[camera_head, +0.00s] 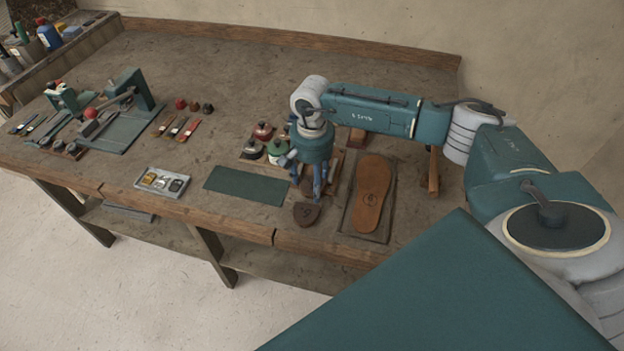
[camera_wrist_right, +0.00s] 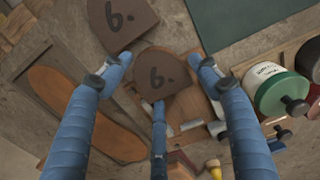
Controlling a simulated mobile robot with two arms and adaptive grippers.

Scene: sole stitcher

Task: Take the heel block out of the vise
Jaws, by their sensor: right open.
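A brown heel block (camera_wrist_right: 161,74) with a dark "6"- or "9"-like mark sits between the fingertips of my right gripper (camera_head: 309,190) in the right wrist view. Wood and small metal parts, apparently the vise (camera_wrist_right: 192,125), show around its lower edge; most of the vise is hidden. My right gripper points down over the bench with its fingers spread, and I see no firm grip on the block. A second, similar marked block (camera_head: 306,214) lies at the front of the gripper; it also shows in the wrist view (camera_wrist_right: 121,22). My left gripper is out of view.
A brown sole (camera_head: 373,195) lies on a dark board just right of the gripper. Lidded pots, one green (camera_head: 277,150) and one red (camera_head: 262,131), stand close on the left. A green mat (camera_head: 246,186) is bare. The bench's back middle is clear.

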